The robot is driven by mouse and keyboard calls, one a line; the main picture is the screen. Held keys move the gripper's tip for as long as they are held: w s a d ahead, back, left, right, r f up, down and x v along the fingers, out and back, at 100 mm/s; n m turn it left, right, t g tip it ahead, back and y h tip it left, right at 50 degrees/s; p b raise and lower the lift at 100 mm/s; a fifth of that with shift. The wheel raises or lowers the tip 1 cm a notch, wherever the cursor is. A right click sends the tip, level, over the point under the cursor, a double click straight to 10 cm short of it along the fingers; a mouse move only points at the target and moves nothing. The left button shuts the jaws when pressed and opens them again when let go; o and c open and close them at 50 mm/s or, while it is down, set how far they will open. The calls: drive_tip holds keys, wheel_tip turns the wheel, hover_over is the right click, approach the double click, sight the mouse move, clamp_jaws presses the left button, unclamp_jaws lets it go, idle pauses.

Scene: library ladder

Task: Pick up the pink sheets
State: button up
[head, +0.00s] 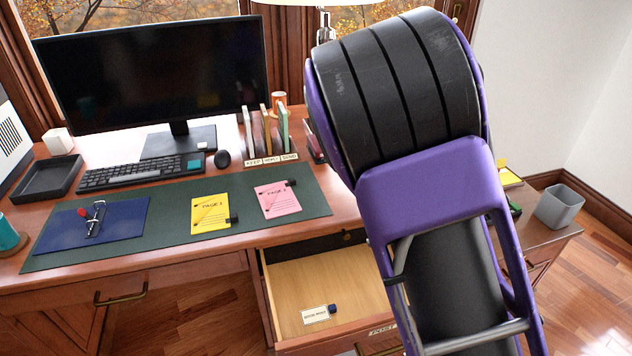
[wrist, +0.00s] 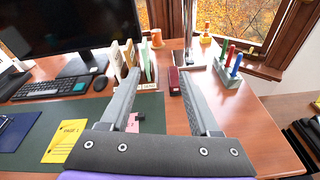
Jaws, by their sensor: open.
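The pink sheets (head: 278,200), marked as page 2 with a small black clip at the top right, lie flat on the dark green desk mat (head: 170,225). A strip of the pink sheets (wrist: 146,127) shows in the wrist view, the rest hidden by my left finger and gripper body. My gripper (wrist: 160,74) is open and empty, its two fingers apart above the desk and pointing toward the back. It is not touching the sheets. In the head view my arm hides the gripper.
Yellow sheets (head: 211,213) lie left of the pink ones, with a blue folder (head: 92,226) farther left. An upright file sorter (head: 270,160) stands behind. An open drawer (head: 327,285) juts out below the desk front. A pen holder (wrist: 229,72) stands at back right.

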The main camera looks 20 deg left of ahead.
sight(293, 180)
drive_tip(key=s+a+f+n, duration=0.1)
drive_tip(key=s+f, duration=0.1)
drive_tip(key=f, duration=0.3)
drive_tip(key=s+a+f+n+g, duration=0.1)
drive_tip(key=s+f, duration=0.2)
drive_tip(key=f, duration=0.3)
drive_tip(key=s+a+f+n+g, duration=0.1)
drive_tip(key=s+f, duration=0.1)
drive_tip(key=f, duration=0.4)
drive_tip(key=shift+s+a+f, duration=0.15)
drive_tip(key=shift+s+a, duration=0.1)
drive_tip(key=shift+s, duration=0.1)
drive_tip(key=b+x, duration=0.1)
drive_tip(key=x, duration=1.6)
drive_tip(key=shift+w+f, duration=0.1)
drive_tip(key=shift+f, duration=0.15)
clamp_jaws()
